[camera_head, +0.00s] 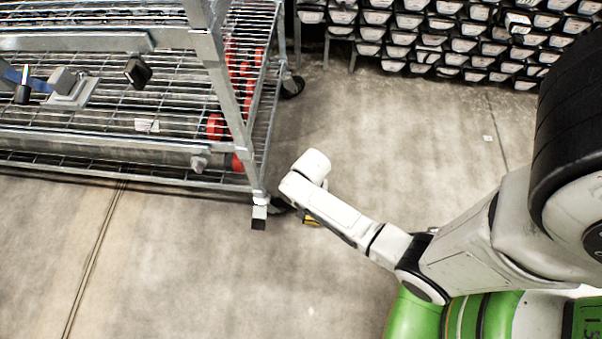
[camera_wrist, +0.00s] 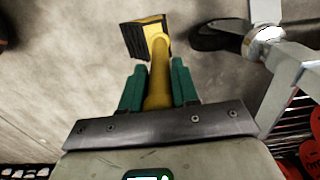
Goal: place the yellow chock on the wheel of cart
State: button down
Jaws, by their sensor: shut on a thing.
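The yellow chock (camera_wrist: 148,38) has a black ribbed face and a yellow handle. My gripper (camera_wrist: 158,82) is shut on the handle, with a green finger on each side, and the chock sticks out beyond the fingertips. In the head view only a small yellow part of the chock (camera_head: 311,221) shows beneath my arm. The cart (camera_head: 262,150) is a metal wire-shelf cart at the left. Its near wheel (camera_wrist: 214,36) is dark and lies to the right of the chock in the wrist view, with a gap of bare floor between them. My wrist partly hides this wheel in the head view.
The cart's metal corner post (camera_wrist: 285,80) stands close to the right of my gripper. Another cart wheel (camera_head: 292,86) is farther back. Stacked core trays (camera_head: 430,40) line the back. The concrete floor (camera_head: 200,270) in front is clear.

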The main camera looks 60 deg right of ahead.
jog(key=w+d+f+b, duration=0.2)
jog(key=f+b, duration=0.3)
jog(key=f, duration=0.3)
jog(key=shift+w+f, duration=0.3)
jog(key=shift+w, duration=0.6)
jog(key=c, duration=0.8)
grip_release()
jog(key=shift+f, duration=0.15)
notch_tip(320, 180, up, 12)
jog(key=p, duration=0.6)
jog(key=s+a+r+n, duration=0.3)
jog(key=r+n, duration=0.1)
jog(key=r, duration=0.2)
jog(key=s+a+r+n, duration=0.3)
jog(key=r+n, duration=0.2)
jog(key=r, duration=0.1)
jog(key=s+a+r+n+t, duration=0.1)
jog(key=s+a+r+n, duration=0.2)
jog(key=r, duration=0.3)
jog(key=shift+r+n, duration=0.1)
jog(key=shift+n, duration=0.7)
